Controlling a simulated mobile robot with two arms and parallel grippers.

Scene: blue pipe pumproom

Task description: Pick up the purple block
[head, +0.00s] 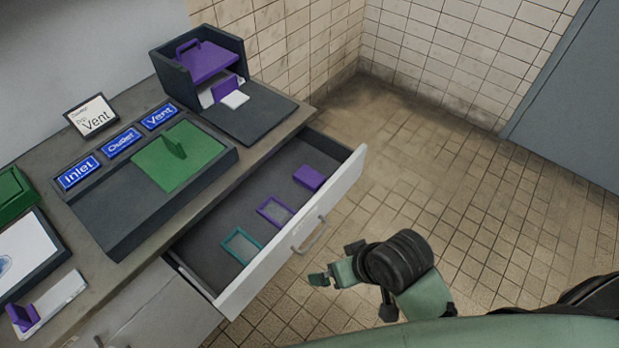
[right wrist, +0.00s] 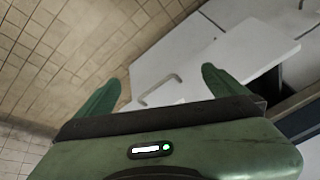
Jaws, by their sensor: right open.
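A small purple block (head: 308,178) lies in the open drawer (head: 262,196), near its far right end. It lies apart from the purple frame and the teal frame in the same drawer. My right gripper (head: 322,279) is outside the drawer, in front of its white front panel and to the right of the handle. In the right wrist view my right gripper (right wrist: 165,88) has its two green fingers wide apart with nothing between them. The drawer handle (right wrist: 160,88) shows beyond the fingers. The block does not show clearly in that view. My left gripper is not in view.
The drawer's white front (head: 290,235) stands between my right gripper and the drawer inside. A purple frame (head: 275,211) and a teal frame (head: 241,246) lie in the drawer. A dark box with a purple lid (head: 206,62) and a labelled tray (head: 120,205) stand on the counter. The tiled floor is clear.

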